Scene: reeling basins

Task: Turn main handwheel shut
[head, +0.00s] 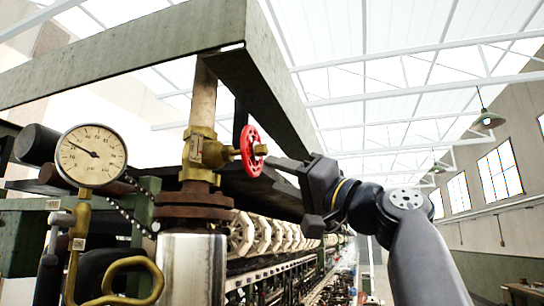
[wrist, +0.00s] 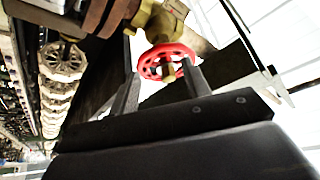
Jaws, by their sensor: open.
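The red handwheel (head: 251,151) sits on the side of a brass valve (head: 200,153) on an upright pipe, its face turned toward my arm. It also shows in the wrist view (wrist: 166,62), just beyond my fingertips. My gripper (head: 272,161) is at the wheel from the right. The fingertips overlap the near part of the rim in that view. I cannot tell whether they touch it.
A round pressure gauge (head: 91,155) stands left of the valve, with a curved brass pipe (head: 130,268) below it. A grey-green beam (head: 262,85) runs above and behind the wheel. A rusty flange (head: 194,205) lies below. Rows of pale reels (head: 265,235) recede behind.

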